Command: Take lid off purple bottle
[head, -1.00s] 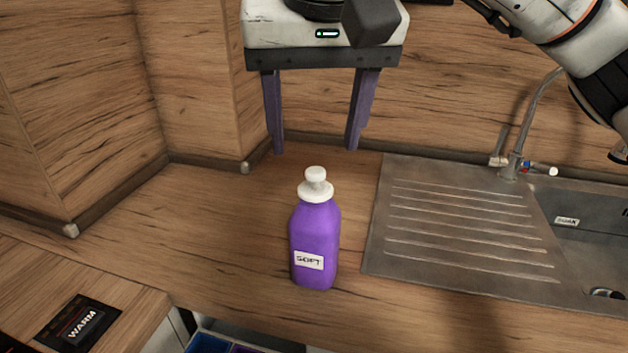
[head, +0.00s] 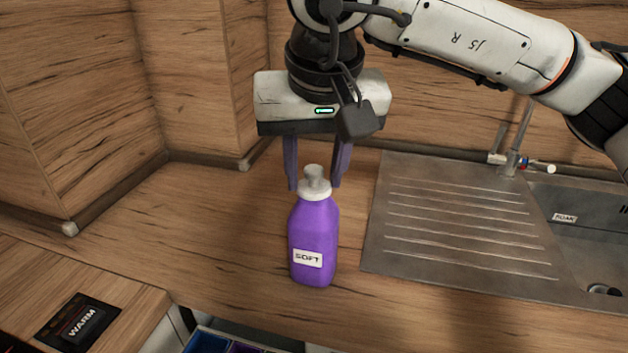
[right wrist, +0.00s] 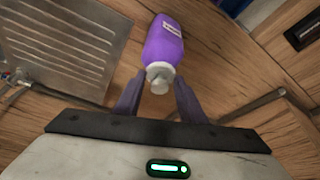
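The purple bottle (head: 314,235) stands upright on the wooden counter, with a white label reading "SOFT". Its white lid (head: 315,185) with a pump-like knob is on top. In the right wrist view the bottle (right wrist: 165,42) and lid (right wrist: 159,76) appear ahead of the fingers. My right gripper (head: 315,185) points down over the bottle, open, with one purple finger on each side at lid height. The fingers look apart from the lid; in the right wrist view the gripper (right wrist: 158,105) has a gap on both sides. My left gripper is not in view.
A ridged steel drainer (head: 455,220) and sink (head: 590,235) with a tap (head: 515,140) lie to the right. Wooden panels (head: 80,100) stand at the left and back. A "WARM" panel (head: 82,325) is at front left. The counter around the bottle is clear.

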